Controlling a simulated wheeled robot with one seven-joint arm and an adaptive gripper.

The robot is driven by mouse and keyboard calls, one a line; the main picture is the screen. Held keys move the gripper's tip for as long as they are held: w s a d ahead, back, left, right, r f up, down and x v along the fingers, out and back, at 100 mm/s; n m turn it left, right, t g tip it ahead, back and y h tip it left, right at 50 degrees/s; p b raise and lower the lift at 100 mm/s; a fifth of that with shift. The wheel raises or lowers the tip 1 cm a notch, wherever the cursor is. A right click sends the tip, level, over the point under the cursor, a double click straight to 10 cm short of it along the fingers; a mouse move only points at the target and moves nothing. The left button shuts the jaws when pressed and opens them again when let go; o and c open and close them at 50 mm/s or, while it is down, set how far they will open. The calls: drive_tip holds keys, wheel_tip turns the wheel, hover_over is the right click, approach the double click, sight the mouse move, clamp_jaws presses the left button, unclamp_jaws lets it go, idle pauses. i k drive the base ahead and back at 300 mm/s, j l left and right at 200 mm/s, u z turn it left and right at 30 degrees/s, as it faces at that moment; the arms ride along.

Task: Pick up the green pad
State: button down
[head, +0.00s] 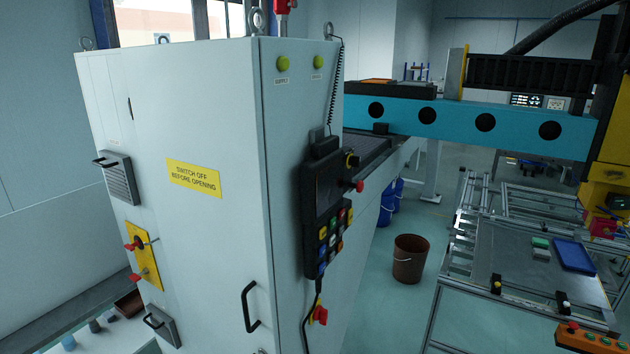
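A small green pad (540,242) lies on the grey panel (492,262) of the fixture at the right of the head view. A small pale block (541,254) sits just in front of it. The two are close together, and I cannot tell whether they touch. A blue tray (575,257) lies to the right of the green pad on the same panel. My gripper is not in view.
A tall white cabinet (225,250) with a hanging control pendant (325,205) fills the left and middle. A brown bucket (409,260) stands on the floor left of the fixture. A blue gantry beam (455,120) and a yellow machine head (607,180) stand behind and right.

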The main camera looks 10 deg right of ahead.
sight(537, 242)
drive_tip(key=z, duration=1.5)
drive_tip(key=i+l+z, duration=0.6)
drive_tip(key=i, duration=0.25)
drive_tip(key=i+l+z, duration=0.3)
drive_tip(key=i, duration=0.2)
drive_tip(key=i+z, duration=0.3)
drive_tip(key=i, duration=0.15)
drive_tip(key=i+u, duration=0.1)
drive_tip(key=i, duration=0.4)
drive_tip(key=i+l, duration=0.1)
drive_tip(key=i, duration=0.45)
drive_tip(key=i+u, duration=0.15)
drive_tip(key=i, duration=0.35)
drive_tip(key=i+l, duration=0.2)
drive_tip(key=i, duration=0.3)
drive_tip(key=i+l+u, duration=0.15)
drive_tip(key=i, duration=0.35)
drive_tip(key=i+j+u, duration=0.2)
drive_tip(key=u, duration=0.2)
drive_tip(key=i+j+u, duration=0.1)
drive_tip(key=i+u, duration=1.1)
drive_tip(key=i+l+u, duration=0.2)
drive_tip(key=u, duration=0.2)
drive_tip(key=i+j+u, duration=0.15)
drive_tip(key=i+u, duration=0.35)
drive_tip(key=i, duration=0.65)
